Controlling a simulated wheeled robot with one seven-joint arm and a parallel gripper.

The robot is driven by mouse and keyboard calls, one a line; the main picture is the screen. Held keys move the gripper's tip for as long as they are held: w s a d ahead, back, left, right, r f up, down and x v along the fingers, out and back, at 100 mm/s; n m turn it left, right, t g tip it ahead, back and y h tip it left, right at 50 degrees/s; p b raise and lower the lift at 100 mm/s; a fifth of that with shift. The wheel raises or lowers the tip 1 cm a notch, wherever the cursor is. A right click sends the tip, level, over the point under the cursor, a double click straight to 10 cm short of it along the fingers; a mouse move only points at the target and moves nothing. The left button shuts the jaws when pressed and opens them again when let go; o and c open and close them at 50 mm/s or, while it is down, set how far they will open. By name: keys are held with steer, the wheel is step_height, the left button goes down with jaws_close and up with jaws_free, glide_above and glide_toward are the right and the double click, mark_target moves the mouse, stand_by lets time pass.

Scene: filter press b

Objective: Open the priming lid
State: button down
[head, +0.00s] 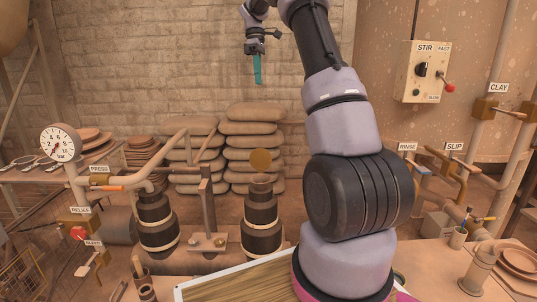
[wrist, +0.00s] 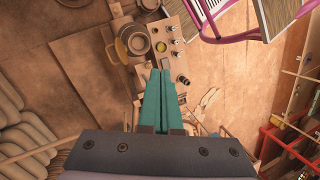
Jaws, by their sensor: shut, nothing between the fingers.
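My gripper (head: 258,80) is high up in the head view, in front of the block wall, with its teal fingers together and pointing down. In the wrist view the fingers (wrist: 161,75) lie side by side with nothing between them. Below it in the head view stands a dark, banded pump cylinder (head: 262,212). A tan-brown round disc (head: 261,160) shows just above its narrow neck; it may be the priming lid, but I cannot tell for sure, nor how it is attached. The gripper is well apart from it.
A second dark cylinder (head: 157,222) stands to the left, with an upright lever post (head: 207,205) between the two. A gauge (head: 60,142) and pipes are at left. Stacked sacks (head: 252,140) stand behind. A STIR switch box (head: 424,72) hangs at right.

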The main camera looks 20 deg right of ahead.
steer(key=s+a+r+m+t, duration=0.2)
steer(key=s+a+r+m, duration=0.15)
steer(key=s+r, duration=0.35)
steer(key=s+a+m+t, duration=0.2)
steer(key=s+a, duration=0.1)
steer(key=s, duration=0.5)
steer(key=s+a+m+t, duration=0.2)
steer(key=s+m, duration=0.1)
steer(key=s, duration=0.5)
steer(key=m+t+y, duration=0.3)
steer(key=m+y, duration=0.8)
steer(key=y, duration=0.1)
glide_above(268, 153)
steer(key=d, duration=0.2)
step_height(268, 153, down, 28)
steer(key=w+d+f+m+t, duration=0.25)
steer(key=d+f+t, duration=0.25)
steer(key=d+f, duration=0.6)
steer(key=s+a+f+x, duration=0.1)
steer(key=s+f+x, duration=0.1)
steer(key=x, duration=0.9)
steer(key=shift+s+a+r, duration=0.35)
steer(key=shift+s+r, duration=0.2)
steer(key=shift+s, duration=0.2)
steer(key=shift+s+a+r, duration=0.4)
steer(key=shift+s+r, duration=0.2)
steer(key=shift+s, duration=0.15)
